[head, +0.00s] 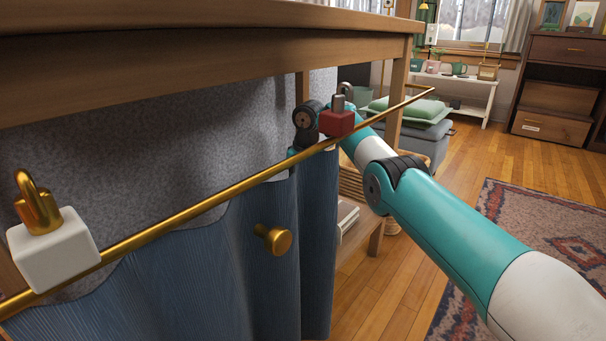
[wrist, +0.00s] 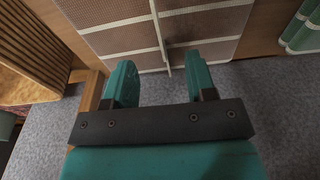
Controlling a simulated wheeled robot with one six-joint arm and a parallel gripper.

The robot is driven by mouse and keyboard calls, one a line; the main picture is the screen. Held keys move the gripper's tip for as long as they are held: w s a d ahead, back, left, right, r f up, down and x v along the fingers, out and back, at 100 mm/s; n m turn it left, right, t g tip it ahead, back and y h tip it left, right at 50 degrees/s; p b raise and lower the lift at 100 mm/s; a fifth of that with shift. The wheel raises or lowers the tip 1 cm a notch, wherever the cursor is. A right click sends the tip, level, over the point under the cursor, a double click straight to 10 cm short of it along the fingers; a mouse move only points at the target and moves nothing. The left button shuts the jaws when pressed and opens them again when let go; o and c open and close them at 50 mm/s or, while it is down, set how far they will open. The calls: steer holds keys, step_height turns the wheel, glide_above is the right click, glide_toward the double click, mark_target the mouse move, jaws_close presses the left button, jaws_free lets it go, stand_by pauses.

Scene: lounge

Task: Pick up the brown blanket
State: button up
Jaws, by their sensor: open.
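In the wrist view, a brown cloth with cream lines (wrist: 115,38), which looks like the brown blanket, lies flat at the top of the picture, past my fingertips. Its far side is cut off by the picture edge. My gripper (wrist: 160,62) is open, its two teal fingers apart with nothing held. The fingertips overlap the cloth's near edge in the picture; I cannot tell whether they touch it. In the head view my arm reaches under the wooden table behind the blue curtain. My gripper's fingers and the blanket are hidden there.
A brass rod (head: 205,205) carrying a white block (head: 52,250) and a red block (head: 337,123) crosses in front. The blue curtain (head: 225,270) hangs below the wooden table (head: 200,70). In the wrist view, a slatted basket (wrist: 35,50) is left and green fabric (wrist: 303,28) right.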

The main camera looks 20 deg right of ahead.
steer(key=f+b, duration=0.1)
steer(key=f, duration=0.1)
steer(key=f+b, duration=0.1)
steer(key=f, duration=0.2)
steer(key=f+b, duration=0.1)
steer(key=f, duration=0.2)
steer(key=shift+w+a+b, duration=0.25)
steer(key=shift+w+b, duration=0.15)
jaws_close()
